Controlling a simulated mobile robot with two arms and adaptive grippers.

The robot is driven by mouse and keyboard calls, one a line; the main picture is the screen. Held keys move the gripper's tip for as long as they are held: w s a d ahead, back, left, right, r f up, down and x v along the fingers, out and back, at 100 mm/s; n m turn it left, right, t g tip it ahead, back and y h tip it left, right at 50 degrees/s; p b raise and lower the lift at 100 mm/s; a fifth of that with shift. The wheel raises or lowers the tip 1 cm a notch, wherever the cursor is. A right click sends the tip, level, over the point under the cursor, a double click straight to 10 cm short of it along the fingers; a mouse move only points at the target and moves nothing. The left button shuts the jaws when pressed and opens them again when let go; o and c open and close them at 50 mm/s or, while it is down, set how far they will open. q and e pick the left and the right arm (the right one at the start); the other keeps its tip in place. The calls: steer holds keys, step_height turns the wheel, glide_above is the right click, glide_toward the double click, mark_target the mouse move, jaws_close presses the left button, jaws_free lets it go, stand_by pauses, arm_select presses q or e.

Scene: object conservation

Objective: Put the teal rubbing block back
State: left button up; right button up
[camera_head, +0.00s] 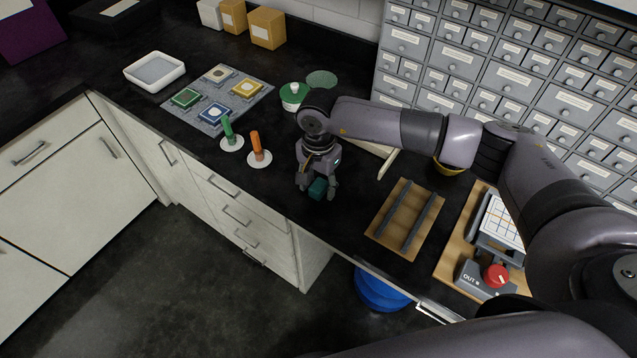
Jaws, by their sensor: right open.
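The teal rubbing block (318,189) is on or just above the black counter, near its front edge. My right gripper (316,187) points down over it, with its open fingers on either side of the block. I cannot tell whether the fingers touch it. The gripper hides part of the block. A wooden board with two dark rails (405,219) lies to the right, with nothing on it. My left gripper is not in view.
A green-handled tool (227,129) and an orange-handled tool (256,147) stand on white discs at the left. Behind them are a grey mat (238,112) with coloured tiles and a white tray (154,84). A device with a red knob (496,275) stands right. Drawer cabinets (460,60) close the back.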

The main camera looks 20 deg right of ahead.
mark_target(319, 185)
step_height(319, 185, up, 12)
steer(key=b, duration=0.3)
steer(key=shift+f, duration=0.15)
